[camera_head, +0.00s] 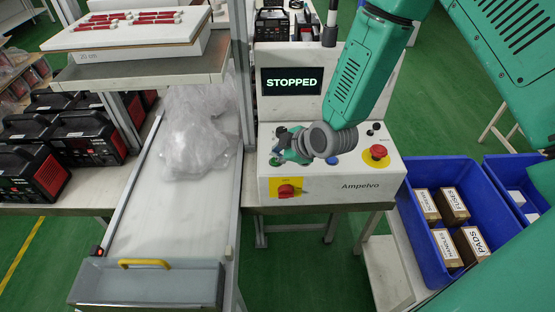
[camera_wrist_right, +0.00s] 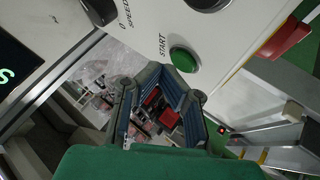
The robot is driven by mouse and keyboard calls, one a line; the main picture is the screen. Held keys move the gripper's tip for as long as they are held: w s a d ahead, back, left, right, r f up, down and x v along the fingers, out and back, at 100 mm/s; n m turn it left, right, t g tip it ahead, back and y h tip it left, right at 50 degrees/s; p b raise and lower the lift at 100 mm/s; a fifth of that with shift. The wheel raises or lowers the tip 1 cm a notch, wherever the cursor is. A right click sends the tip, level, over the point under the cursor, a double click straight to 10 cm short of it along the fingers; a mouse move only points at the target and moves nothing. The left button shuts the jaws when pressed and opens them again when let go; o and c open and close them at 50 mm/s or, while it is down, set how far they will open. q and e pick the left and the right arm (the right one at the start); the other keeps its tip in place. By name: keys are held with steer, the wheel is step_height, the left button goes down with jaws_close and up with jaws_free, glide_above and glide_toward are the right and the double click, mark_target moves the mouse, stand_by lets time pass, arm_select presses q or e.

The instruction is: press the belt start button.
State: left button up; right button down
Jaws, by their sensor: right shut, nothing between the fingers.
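The control box (camera_head: 350,176) has a sloped white panel, and its display (camera_head: 292,81) reads STOPPED. In the right wrist view a round green button (camera_wrist_right: 183,58) labelled START sits on the white panel, just beyond and slightly right of the fingertips. My right gripper (camera_head: 284,147) is over the left part of the panel in the head view and covers some of its controls. In the right wrist view my right gripper (camera_wrist_right: 160,72) is shut and empty, its tips near the green button. I cannot tell whether they touch the panel. My left gripper is not in view.
A red mushroom button (camera_head: 378,152) stands on the panel's right side. A red rotary switch (camera_head: 287,191) is on the front. A belt (camera_head: 150,215) with clear plastic bags (camera_head: 200,130) lies left. A blue crate (camera_head: 433,270) with small boxes stands right.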

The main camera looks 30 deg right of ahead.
steer(key=shift+a+r, duration=0.15)
steer(key=shift+a, duration=0.45)
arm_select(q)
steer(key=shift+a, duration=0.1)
arm_select(e)
steer(key=shift+d, duration=0.45)
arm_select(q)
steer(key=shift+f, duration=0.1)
arm_select(e)
steer(key=shift+f, duration=0.25)
steer(key=shift+a+f, duration=0.1)
steer(key=shift+a, duration=0.15)
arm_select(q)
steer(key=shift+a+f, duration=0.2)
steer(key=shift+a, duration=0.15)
arm_select(e)
steer(key=shift+a, duration=0.25)
arm_select(q)
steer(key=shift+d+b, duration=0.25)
steer(key=shift+b, duration=0.05)
arm_select(e)
steer(key=shift+d+f, duration=0.25)
